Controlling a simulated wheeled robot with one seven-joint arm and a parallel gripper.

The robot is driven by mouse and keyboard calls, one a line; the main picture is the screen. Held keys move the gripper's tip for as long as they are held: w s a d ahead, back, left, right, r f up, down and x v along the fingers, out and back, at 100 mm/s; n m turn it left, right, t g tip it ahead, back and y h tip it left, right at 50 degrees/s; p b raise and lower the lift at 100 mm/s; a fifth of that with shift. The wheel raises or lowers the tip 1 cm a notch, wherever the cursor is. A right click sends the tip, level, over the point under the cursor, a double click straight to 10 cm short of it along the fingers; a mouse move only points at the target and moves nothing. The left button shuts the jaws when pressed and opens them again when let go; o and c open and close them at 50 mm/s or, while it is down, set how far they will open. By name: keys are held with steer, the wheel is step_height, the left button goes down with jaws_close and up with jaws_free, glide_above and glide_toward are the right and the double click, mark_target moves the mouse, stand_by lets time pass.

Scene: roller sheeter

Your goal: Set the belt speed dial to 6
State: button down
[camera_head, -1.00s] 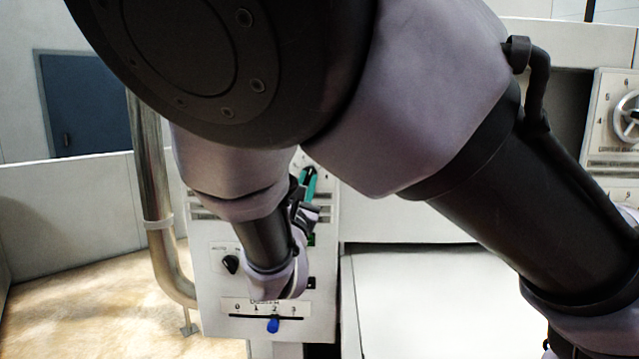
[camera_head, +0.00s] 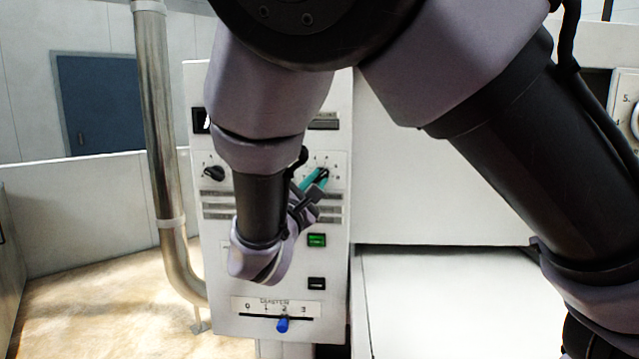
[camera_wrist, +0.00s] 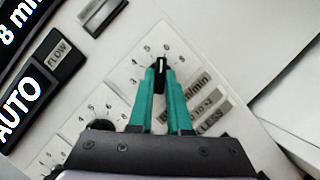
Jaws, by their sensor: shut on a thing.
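The control panel (camera_head: 222,310) stands in front of me, with a dial in its upper right part. In the wrist view the dial's black knob (camera_wrist: 161,76) sits between the teal fingers of my gripper (camera_wrist: 160,84), which are shut on it. A label (camera_wrist: 198,88) ending in "m/min" lies below the knob, partly hidden by a finger. In the head view my gripper (camera_head: 318,178) is at the dial.
A second knob (camera_head: 213,173) is at the panel's left, also in the wrist view (camera_wrist: 100,125). Below are a green button (camera_head: 317,240), a black switch (camera_head: 317,284) and a blue slider (camera_head: 282,325) near 2. A metal pipe (camera_head: 160,120) stands left of the panel.

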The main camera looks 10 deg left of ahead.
steer(key=shift+m+g+h, duration=0.3)
steer(key=shift+m+g, duration=0.1)
steer(key=shift+m, duration=0.6)
steer(key=c, duration=0.9)
jaws_free()
steer(key=shift+o, duration=0.2)
steer(key=shift+s+a, duration=0.1)
steer(key=v, duration=1)
steer(key=shift+s, duration=0.3)
steer(key=shift+a, duration=0.1)
